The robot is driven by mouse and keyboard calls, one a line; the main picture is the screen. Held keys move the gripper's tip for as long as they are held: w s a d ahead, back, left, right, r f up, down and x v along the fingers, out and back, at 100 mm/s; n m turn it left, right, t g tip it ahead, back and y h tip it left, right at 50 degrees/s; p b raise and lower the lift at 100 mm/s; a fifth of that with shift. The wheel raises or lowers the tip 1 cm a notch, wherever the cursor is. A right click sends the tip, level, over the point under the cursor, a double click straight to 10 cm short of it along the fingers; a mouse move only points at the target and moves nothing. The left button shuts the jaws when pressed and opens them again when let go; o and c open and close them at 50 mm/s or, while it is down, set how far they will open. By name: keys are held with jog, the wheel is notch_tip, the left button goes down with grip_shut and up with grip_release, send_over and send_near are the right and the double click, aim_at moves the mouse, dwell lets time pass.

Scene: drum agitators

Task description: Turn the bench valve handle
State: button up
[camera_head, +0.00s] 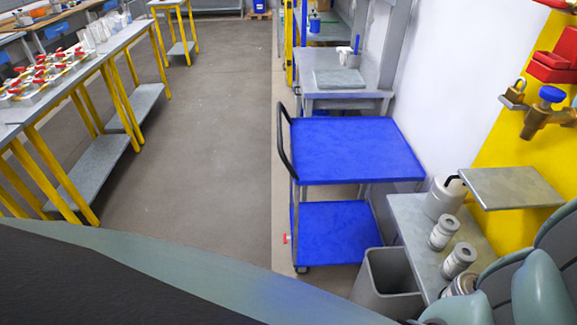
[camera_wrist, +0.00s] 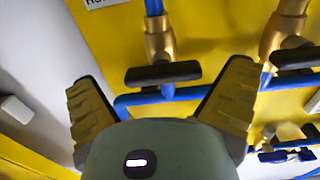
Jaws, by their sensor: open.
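In the wrist view a black valve handle (camera_wrist: 150,75) lies sideways across a brass valve body (camera_wrist: 160,40) on a blue pipe. My gripper (camera_wrist: 163,72) is open, its two ribbed fingers spread to the left and right of this handle. The handle shows between the fingertips; I cannot tell how far beyond them it is or whether anything touches. A second black handle (camera_wrist: 297,57) on another brass valve is to the right of the right finger. The head view shows a brass tap with a blue knob (camera_head: 552,94) on the yellow panel. My gripper is out of that view.
Blue pipes (camera_wrist: 135,100) run across the yellow panel (camera_wrist: 215,30) near the fingers. In the head view a blue cart (camera_head: 355,148), a grey bin (camera_head: 385,280) and a bench (camera_head: 410,215) with canisters stand at the right. The grey floor (camera_head: 215,130) left of the cart is clear.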

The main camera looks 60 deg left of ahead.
jog(key=shift+w+d, duration=0.15)
jog(key=shift+w, duration=0.45)
jog(key=shift+c, duration=0.3)
jog(key=c, duration=1)
jog(key=shift+n, duration=0.3)
jog(key=n+b, duration=0.2)
jog(key=shift+f+b, duration=0.15)
jog(key=shift+b, duration=0.25)
jog(key=n+b, duration=0.3)
jog(key=n, duration=0.2)
jog(key=shift+n, duration=0.4)
jog(key=n+b, duration=0.2)
jog(key=n, duration=0.3)
jog(key=shift+s+d+b, duration=0.1)
jog(key=shift+b, duration=0.3)
jog(key=shift+n+b, duration=0.65)
jog(key=shift+n, duration=1.55)
jog(key=shift+r+n, duration=0.2)
jog(key=shift+n, duration=0.1)
